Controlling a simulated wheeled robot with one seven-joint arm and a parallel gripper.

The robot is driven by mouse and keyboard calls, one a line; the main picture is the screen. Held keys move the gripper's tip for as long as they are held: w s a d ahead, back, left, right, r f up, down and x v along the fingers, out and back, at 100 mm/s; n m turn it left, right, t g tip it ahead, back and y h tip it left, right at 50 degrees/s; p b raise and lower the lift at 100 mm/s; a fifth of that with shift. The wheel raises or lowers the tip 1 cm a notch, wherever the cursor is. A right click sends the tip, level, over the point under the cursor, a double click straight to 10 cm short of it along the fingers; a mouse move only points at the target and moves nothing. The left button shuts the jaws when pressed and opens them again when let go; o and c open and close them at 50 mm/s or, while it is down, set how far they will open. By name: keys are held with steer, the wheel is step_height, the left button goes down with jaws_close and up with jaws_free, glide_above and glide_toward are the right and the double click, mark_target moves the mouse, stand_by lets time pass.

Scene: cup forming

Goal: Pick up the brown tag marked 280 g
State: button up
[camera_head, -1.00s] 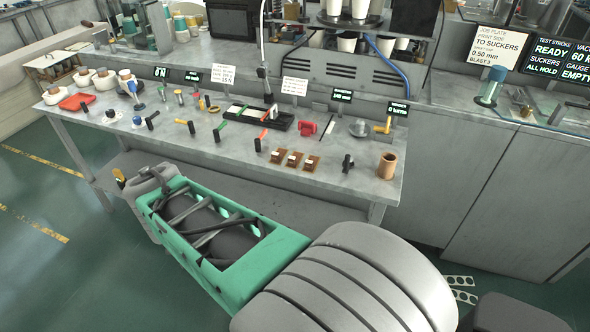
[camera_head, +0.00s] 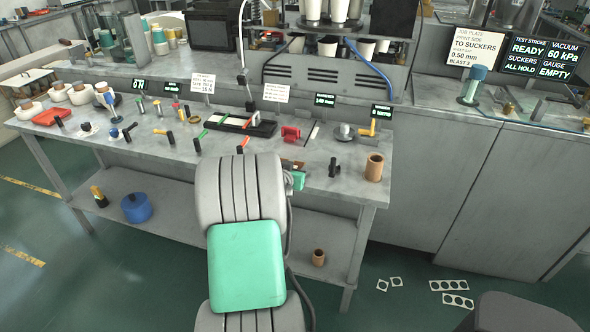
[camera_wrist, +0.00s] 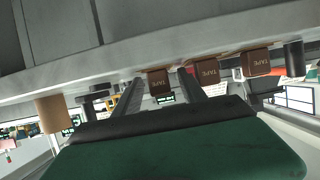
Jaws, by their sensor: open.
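Three brown tags show in the wrist view, which is upside down: a left tag (camera_wrist: 158,82), a middle tag (camera_wrist: 207,72) and a right tag (camera_wrist: 257,63). Each has a short dark word on its face; I cannot read 280 g on any. In the head view my arm hides most of them, and only a bit of brown tag (camera_head: 290,163) shows at the bench front. My gripper (camera_wrist: 160,77) is open and empty, its fingers pointing at the row. The left tag appears between the fingertips; the middle one is just right of them. I cannot tell the remaining distance.
A brown cup (camera_head: 374,167) and a small black-handled piece (camera_head: 334,167) stand right of the tags. The bench (camera_head: 345,187) also holds a red piece (camera_head: 291,133) and several handled tools.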

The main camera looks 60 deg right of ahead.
jaws_close()
stand_by(0.5)
